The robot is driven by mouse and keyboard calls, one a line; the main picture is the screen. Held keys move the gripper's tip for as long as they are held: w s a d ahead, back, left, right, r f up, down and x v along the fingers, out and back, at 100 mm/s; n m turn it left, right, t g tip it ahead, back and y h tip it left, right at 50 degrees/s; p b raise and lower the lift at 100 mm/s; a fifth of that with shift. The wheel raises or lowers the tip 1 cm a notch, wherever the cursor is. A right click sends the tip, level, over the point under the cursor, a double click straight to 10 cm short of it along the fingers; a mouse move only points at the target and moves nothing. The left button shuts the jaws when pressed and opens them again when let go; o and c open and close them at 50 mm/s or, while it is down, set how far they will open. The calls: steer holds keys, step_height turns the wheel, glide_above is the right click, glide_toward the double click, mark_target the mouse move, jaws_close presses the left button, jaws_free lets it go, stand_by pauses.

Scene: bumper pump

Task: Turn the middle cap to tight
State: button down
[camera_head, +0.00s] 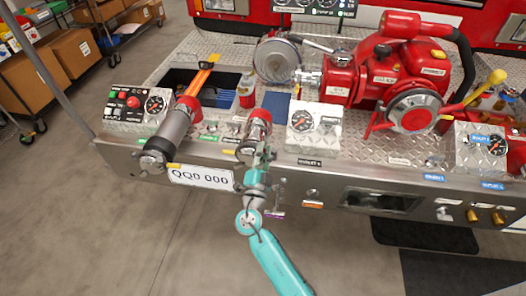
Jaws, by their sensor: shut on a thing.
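The middle cap (245,151) is a small round metal fitting on the front face of the steel bumper, below a short red and silver pipe piece (260,124). My gripper (257,159) is at the cap from the front and right and is shut on it. The fingers and wrist hide part of the cap, so its turn angle and how tight it sits cannot be told.
A white plate marked QQ0 000 (201,177) is just left of my wrist. The red pump (365,85), gauge panels (303,120) and a bottle (246,90) stand on the bumper deck. Brass fittings (485,216) stick out at the right. Floor in front is open.

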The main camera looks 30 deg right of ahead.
steer(key=shift+f, duration=0.1)
steer(key=c, duration=1)
jaws_free()
steer(key=v, duration=1.2)
steer(key=s+d+f+n+g+y, duration=0.1)
steer(key=s+f+n+g+y, duration=0.1)
steer(key=s+f+n+y, duration=0.6)
steer(key=s+d+f+n+g+y, duration=0.1)
steer(key=s+f+n+g, duration=0.15)
steer(key=s+f, duration=0.65)
steer(key=s+a+r+n+y, duration=0.1)
steer(key=s+r+n+y, duration=0.15)
steer(key=s, duration=0.45)
steer(key=s+a+r+n+y, duration=0.1)
steer(key=s+r, duration=0.3)
steer(key=s, duration=0.3)
steer(key=s+r+n, duration=0.1)
steer(key=s+r, duration=0.1)
steer(key=r, duration=0.2)
steer(key=s+r+t, duration=0.1)
steer(key=s+r, duration=0.2)
steer(key=r, duration=0.2)
steer(key=s+r+n+t, duration=0.1)
steer(key=s+r, duration=0.2)
steer(key=r, duration=0.1)
steer(key=shift+a+r+n, duration=0.3)
steer(key=shift+a, duration=0.05)
